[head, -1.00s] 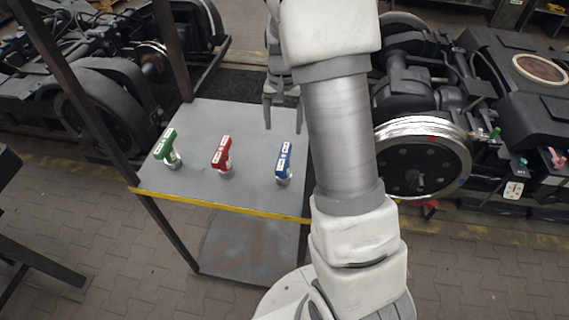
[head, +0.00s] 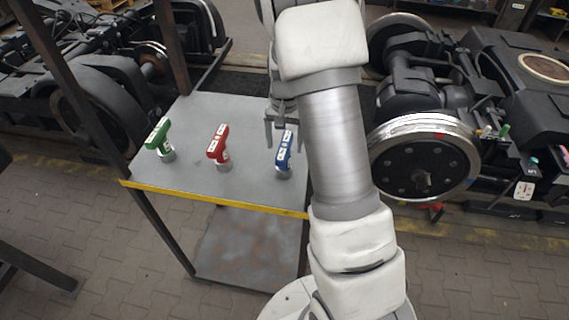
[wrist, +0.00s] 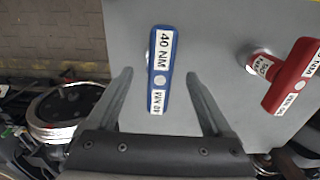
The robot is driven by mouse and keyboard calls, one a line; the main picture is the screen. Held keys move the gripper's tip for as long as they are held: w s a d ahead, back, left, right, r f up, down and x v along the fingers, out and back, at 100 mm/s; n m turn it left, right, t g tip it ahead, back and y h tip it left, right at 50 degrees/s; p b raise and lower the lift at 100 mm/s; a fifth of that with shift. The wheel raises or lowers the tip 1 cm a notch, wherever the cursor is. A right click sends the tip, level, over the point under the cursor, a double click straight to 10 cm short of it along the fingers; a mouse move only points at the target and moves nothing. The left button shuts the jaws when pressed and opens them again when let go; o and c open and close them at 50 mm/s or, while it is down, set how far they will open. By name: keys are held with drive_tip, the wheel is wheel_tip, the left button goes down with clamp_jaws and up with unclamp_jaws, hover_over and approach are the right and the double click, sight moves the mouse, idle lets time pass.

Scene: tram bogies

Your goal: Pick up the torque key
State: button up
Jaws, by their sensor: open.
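Three T-shaped keys stand upright on a grey shelf top (head: 240,112): a green key (head: 158,138), a red key (head: 218,147) and a blue key (head: 284,153). In the wrist view the blue key (wrist: 160,70) reads "40 NM", and its lower end shows between and beyond my open fingers. The red key (wrist: 292,76) stands to its right there. My gripper (head: 279,146) is open and empty at the blue key, and in the wrist view (wrist: 160,75) its fingers flank the handle without visible contact. Which key is the torque key cannot be told from shape alone.
The shelf has a yellow front edge (head: 215,199) and dark upright posts (head: 75,90). A bogie with a shiny wheel (head: 424,165) stands close on the right. Another dark bogie (head: 85,105) is at the left. Brick paving (head: 80,225) lies in front.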

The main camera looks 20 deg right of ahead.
wheel_tip(320, 180, down, 6)
drive_tip(key=b, duration=0.4)
drive_tip(key=shift+r, duration=0.15)
clamp_jaws()
drive_tip(key=shift+r, duration=0.1)
